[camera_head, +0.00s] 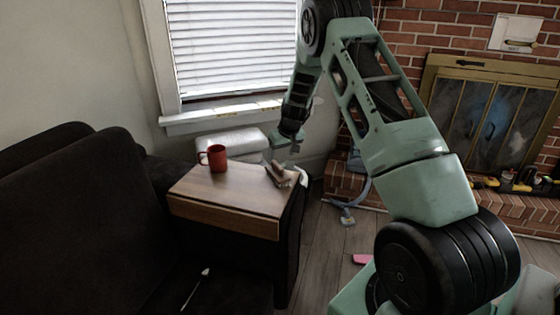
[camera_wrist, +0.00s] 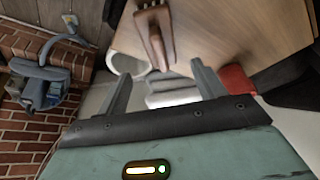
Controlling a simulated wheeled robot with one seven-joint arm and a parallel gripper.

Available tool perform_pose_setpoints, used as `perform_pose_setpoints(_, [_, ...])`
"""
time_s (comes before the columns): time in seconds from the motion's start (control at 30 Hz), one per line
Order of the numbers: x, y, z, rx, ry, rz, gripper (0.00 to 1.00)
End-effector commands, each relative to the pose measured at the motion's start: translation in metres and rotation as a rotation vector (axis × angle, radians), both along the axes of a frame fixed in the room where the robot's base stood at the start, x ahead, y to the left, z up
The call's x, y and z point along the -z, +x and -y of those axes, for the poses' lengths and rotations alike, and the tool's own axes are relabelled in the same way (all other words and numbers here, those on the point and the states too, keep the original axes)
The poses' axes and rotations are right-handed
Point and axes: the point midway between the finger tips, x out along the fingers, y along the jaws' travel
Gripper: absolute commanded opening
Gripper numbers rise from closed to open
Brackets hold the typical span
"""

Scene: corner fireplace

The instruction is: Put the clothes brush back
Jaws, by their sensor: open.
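The clothes brush (camera_head: 279,176), brown and wooden-looking, lies on the right part of the wooden side table (camera_head: 222,195), near its right edge. It also shows in the wrist view (camera_wrist: 154,32), at the top middle, beyond my fingertips. My gripper (camera_head: 284,156) is over the table's far right edge, close to the brush. In the wrist view my gripper (camera_wrist: 161,78) is open, with nothing between its fingers. The head view does not show clearly how high the fingers are above the table.
A red mug (camera_head: 217,157) stands on the table left of the brush. A dark sofa (camera_head: 80,210) stands to the left. A white object (camera_wrist: 127,60) is beside the table's edge. A blue-grey vacuum-like device (camera_wrist: 42,88) is on the floor by the brick hearth (camera_head: 345,183).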

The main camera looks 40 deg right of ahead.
Motion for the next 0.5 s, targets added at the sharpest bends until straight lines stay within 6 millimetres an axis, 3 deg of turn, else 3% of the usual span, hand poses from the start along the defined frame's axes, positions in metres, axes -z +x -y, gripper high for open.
perform_pose_setpoints(0.27, [-0.01,-0.003,-0.007,-0.007,0.004,-0.001,0.69])
perform_pose_setpoints(0.37, [-0.019,-0.001,-0.033,-0.034,0.023,-0.002,0.69])
perform_pose_setpoints(0.47, [-0.035,-0.002,-0.086,-0.092,0.058,-0.012,0.69])
perform_pose_setpoints(0.5, [-0.042,-0.004,-0.112,-0.121,0.075,-0.019,0.69])
